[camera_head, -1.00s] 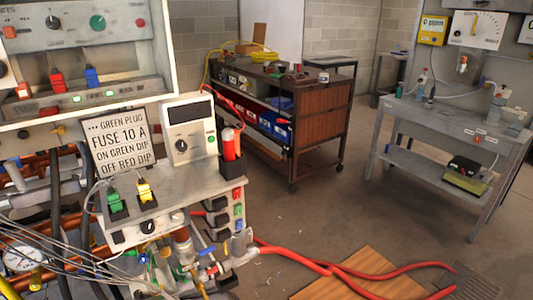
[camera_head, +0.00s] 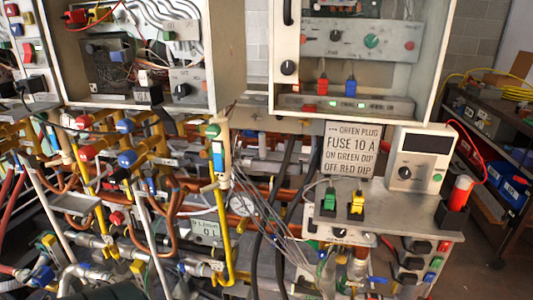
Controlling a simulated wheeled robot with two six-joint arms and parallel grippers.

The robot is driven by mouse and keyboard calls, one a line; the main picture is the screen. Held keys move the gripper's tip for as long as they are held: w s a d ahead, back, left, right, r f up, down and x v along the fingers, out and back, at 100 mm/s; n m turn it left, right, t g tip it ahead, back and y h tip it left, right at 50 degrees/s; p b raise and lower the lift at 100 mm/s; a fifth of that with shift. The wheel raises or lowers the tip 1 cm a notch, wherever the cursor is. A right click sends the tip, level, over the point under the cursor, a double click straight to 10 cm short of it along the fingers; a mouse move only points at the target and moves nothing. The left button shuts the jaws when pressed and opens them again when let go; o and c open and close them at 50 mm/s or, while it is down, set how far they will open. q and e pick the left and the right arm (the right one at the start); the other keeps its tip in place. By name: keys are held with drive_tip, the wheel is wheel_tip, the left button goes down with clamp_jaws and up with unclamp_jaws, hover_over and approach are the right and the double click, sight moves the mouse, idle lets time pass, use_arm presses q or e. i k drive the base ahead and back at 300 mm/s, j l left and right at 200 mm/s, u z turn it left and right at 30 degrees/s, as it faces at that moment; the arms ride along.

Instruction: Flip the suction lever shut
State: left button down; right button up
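I cannot tell which part is the suction lever; no label naming it is readable. Candidates include a small blue lever (camera_head: 378,280) low on the right, below the grey shelf, and a blue valve handle (camera_head: 127,158) among the pipes on the left. A red valve handle (camera_head: 88,152) sits just left of that blue one. A blue-and-white fitting (camera_head: 217,158) is on the yellow pipe near the middle. Neither of my grippers shows in this view.
Two open cabinets (camera_head: 362,105) hang above dense pipework. A sign reading FUSE 10 A (camera_head: 351,150) stands beside a white meter (camera_head: 416,160). Green (camera_head: 329,200) and yellow (camera_head: 356,204) plugs sit on the grey shelf (camera_head: 395,212). Thin wires cross the pipes. Some floor shows at the lower right.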

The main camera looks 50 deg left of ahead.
sight(83, 264)
drive_tip(key=u, duration=1.25)
